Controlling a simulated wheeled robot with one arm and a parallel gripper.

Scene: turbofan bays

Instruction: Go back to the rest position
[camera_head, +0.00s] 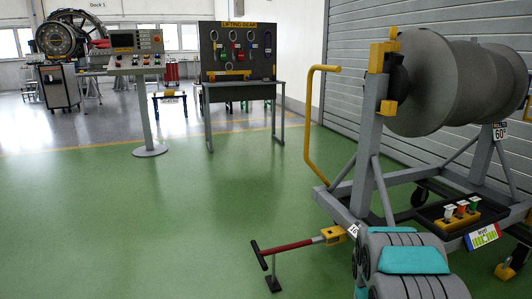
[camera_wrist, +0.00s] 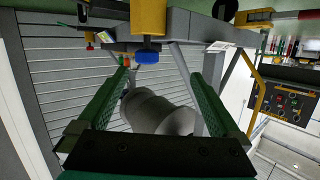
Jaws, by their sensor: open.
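My gripper (camera_wrist: 168,72) shows in the wrist view with its two green fingers spread apart and nothing between them. The wrist picture looks upside down, with the green floor along the top. Beyond the fingers is the grey drum (camera_wrist: 160,112) on its stand, apart from the gripper as far as I can tell. Part of my own teal and grey arm shows at the bottom right of the head view. My fingertips are not visible there.
The grey drum (camera_head: 440,82) sits on a wheeled stand (camera_head: 366,150) at right, with a yellow handrail (camera_head: 308,120). Its red tow bar (camera_head: 288,247) extends left. A control pedestal (camera_head: 139,65) and lifting gear board (camera_head: 237,50) stand behind. Green floor at left is clear.

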